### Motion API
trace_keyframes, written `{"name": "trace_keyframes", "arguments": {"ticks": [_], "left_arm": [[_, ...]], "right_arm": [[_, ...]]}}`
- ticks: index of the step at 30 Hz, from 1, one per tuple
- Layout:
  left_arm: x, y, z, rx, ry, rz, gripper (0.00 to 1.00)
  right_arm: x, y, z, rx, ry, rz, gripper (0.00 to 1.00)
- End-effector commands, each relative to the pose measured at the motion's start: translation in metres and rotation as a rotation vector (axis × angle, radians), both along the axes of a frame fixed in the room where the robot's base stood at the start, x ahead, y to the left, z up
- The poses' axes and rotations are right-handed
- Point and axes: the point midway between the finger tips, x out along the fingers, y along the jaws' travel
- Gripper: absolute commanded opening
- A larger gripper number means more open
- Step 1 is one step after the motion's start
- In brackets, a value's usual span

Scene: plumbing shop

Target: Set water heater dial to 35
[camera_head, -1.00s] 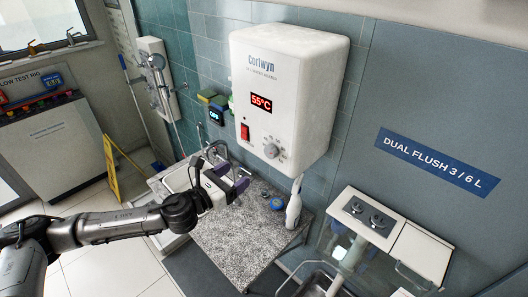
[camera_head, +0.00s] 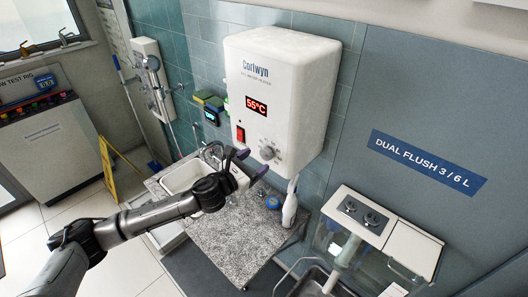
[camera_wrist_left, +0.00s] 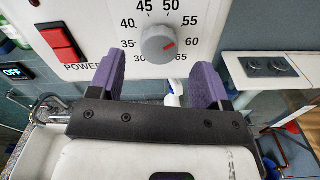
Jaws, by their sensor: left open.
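The white water heater (camera_head: 290,85) hangs on the tiled wall, its display (camera_head: 256,103) reading 55°C. Its grey dial (camera_head: 268,152) is low on the front panel. In the left wrist view the dial (camera_wrist_left: 157,44) has a red mark on its right side, and numbers from 30 to 65 show around it. My left gripper (camera_head: 252,164) is open, with purple fingers just in front of and below the dial. In the left wrist view the gripper (camera_wrist_left: 155,84) has nothing between its fingers, and the dial shows above the gap. My right gripper is not in view.
A red power switch (camera_head: 240,134) is left of the dial. Below are a speckled counter (camera_head: 225,245) with a sink (camera_head: 185,175) and a white bottle (camera_head: 290,208). A cistern with two round buttons (camera_head: 362,213) stands at the right.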

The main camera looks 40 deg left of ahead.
Motion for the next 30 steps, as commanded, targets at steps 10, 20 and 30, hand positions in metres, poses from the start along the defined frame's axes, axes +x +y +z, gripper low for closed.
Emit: {"name": "trace_keyframes", "arguments": {"ticks": [10,20,30], "left_arm": [[0.039,-0.002,0.001,-0.002,0.000,0.001,0.71],[0.046,-0.003,0.000,0.000,0.000,-0.001,0.71],[0.045,-0.003,0.000,0.000,0.000,0.000,0.52]], "right_arm": [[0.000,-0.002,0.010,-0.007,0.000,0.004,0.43],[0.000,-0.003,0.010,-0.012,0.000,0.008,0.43],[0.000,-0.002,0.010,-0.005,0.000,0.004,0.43]]}}
